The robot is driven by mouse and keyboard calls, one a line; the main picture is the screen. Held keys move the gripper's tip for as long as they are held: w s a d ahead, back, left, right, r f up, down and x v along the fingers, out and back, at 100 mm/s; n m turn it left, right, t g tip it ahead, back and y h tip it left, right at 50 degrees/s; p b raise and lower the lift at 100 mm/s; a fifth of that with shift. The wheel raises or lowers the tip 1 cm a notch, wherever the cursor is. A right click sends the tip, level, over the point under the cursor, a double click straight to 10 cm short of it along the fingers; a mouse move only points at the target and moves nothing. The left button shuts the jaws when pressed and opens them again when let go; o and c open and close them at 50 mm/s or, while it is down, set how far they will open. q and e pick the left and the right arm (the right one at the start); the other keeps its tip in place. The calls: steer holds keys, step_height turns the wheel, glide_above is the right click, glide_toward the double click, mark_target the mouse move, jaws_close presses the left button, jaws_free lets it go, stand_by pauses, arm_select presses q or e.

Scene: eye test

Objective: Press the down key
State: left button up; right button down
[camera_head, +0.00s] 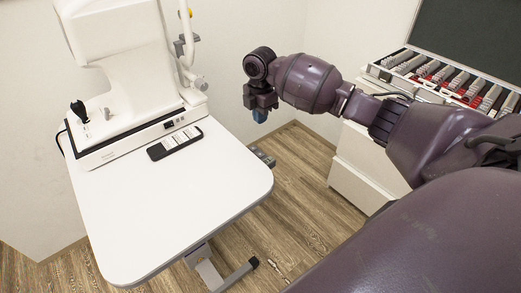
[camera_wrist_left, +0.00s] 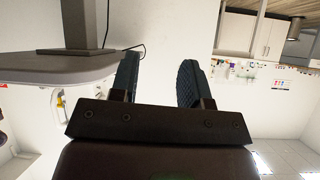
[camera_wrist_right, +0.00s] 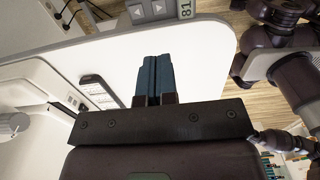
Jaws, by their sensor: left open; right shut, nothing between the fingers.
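A grey control panel (camera_head: 262,157) sits at the right edge of the white table (camera_head: 190,205). In the right wrist view two square grey arrow keys, one (camera_wrist_right: 137,11) beside the other (camera_wrist_right: 158,8), lie at the top edge, next to a display (camera_wrist_right: 186,8) reading 81. I cannot tell which arrow is down. My right gripper (camera_head: 260,114) is shut and empty, above the panel and apart from it in the head view; its blue fingers (camera_wrist_right: 153,78) show together in the right wrist view. My left gripper (camera_wrist_left: 158,80) is open and empty, outside the head view.
A white eye-test device (camera_head: 120,75) and a dark keypad with white keys (camera_head: 174,143) stand on the table. A case of lenses (camera_head: 440,80) lies on a white cabinet (camera_head: 365,165) at right. The table's front is clear. Wooden floor (camera_head: 290,200) shows between table and cabinet.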

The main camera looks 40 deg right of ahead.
steer(key=b, duration=0.2)
glide_toward(260, 154)
step_height(260, 154, down, 7)
steer(key=shift+s+r, duration=0.1)
steer(key=shift+s, duration=0.05)
arm_select(q)
steer(key=shift+w+f, duration=0.25)
steer(key=shift+f, duration=0.35)
arm_select(e)
steer(key=shift+f, duration=0.4)
arm_select(q)
steer(key=shift+f, duration=0.1)
